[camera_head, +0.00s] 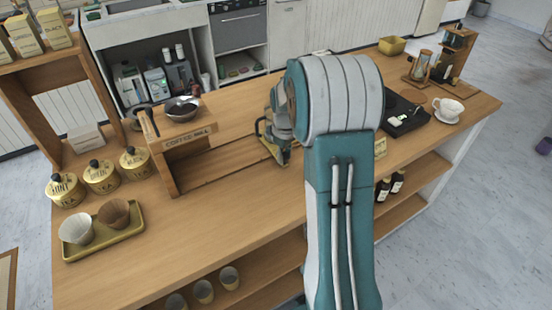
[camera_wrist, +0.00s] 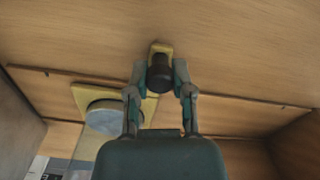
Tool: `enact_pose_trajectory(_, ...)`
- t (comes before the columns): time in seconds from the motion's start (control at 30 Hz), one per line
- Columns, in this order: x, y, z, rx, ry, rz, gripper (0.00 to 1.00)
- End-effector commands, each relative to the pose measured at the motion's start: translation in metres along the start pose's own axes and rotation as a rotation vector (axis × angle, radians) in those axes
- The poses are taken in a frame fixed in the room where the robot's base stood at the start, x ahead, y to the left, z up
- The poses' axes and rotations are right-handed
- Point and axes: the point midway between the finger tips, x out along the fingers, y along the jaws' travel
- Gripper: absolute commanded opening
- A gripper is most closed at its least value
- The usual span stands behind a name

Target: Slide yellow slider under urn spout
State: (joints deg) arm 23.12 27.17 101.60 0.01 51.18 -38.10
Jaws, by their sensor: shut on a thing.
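My gripper (camera_wrist: 159,82) is shut on a dark round knob (camera_wrist: 160,72) with a yellow bracket (camera_wrist: 161,47) behind it. The yellow slider (camera_wrist: 83,95) shows as a flat plate at and left of my fingers in the wrist view, with a grey round disc (camera_wrist: 105,116) on it. In the head view my gripper (camera_head: 281,157) is low over the counter, right of the coffee mill box, with a little yellow of the slider (camera_head: 267,146) beside it. My arm hides part of this area. I cannot make out an urn spout in either view.
Tea tins (camera_head: 101,177) and a yellow tray (camera_head: 106,238) are farther left. A black scale (camera_head: 402,117) and white cup (camera_head: 447,110) are right.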

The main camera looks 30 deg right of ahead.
Motion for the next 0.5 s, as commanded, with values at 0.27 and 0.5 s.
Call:
enact_pose_trajectory(0.27,0.0028,0.0006,0.0021,0.000,-0.007,-0.005,0.00)
enact_pose_trajectory(0.5,0.0023,0.0005,0.0018,0.000,-0.006,-0.004,0.65)
